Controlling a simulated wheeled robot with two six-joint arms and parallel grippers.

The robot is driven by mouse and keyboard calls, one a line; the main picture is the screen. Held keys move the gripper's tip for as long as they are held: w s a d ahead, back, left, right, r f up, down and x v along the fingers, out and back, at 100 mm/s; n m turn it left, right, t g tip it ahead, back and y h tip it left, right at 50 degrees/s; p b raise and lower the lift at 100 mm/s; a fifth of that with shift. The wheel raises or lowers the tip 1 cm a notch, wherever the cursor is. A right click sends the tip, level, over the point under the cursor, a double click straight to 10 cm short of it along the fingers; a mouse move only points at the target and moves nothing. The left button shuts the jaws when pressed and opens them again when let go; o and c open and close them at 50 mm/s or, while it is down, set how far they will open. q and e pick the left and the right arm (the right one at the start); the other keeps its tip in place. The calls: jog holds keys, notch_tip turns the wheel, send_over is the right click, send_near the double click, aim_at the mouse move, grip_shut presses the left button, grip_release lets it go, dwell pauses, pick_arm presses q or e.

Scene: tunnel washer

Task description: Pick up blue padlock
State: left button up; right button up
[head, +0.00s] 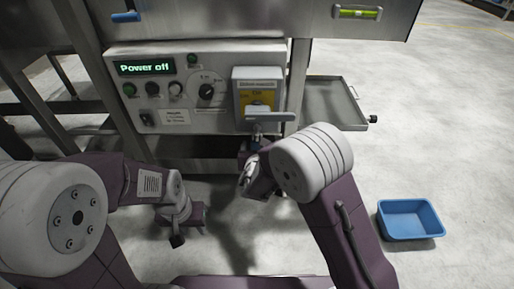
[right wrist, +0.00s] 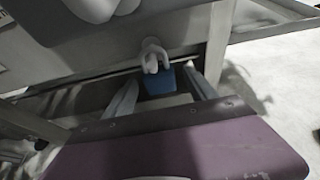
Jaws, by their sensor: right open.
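The blue padlock (right wrist: 161,82) hangs below a pale grey loop in the right wrist view. In the head view only a small dark blue patch of it (head: 246,146) shows under the switch box, mostly hidden by my right arm. My right gripper (right wrist: 160,86) is open, with one finger on each side of the padlock's body. I cannot tell whether the fingers touch it. In the head view my right gripper (head: 250,168) is just below the switch box. My left gripper (head: 184,226) hangs low over the floor, away from the padlock; its jaws are unclear.
The switch box (head: 257,84) with a grey handle (head: 269,117) sits on the control panel (head: 172,60), whose display reads "Power off". A metal tray (head: 335,103) juts out at the right. A blue bin (head: 410,219) stands on open floor at the lower right.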

grip_shut()
pick_arm(q)
jog(key=shift+r, duration=0.15)
pick_arm(e)
jog(key=shift+r, duration=0.15)
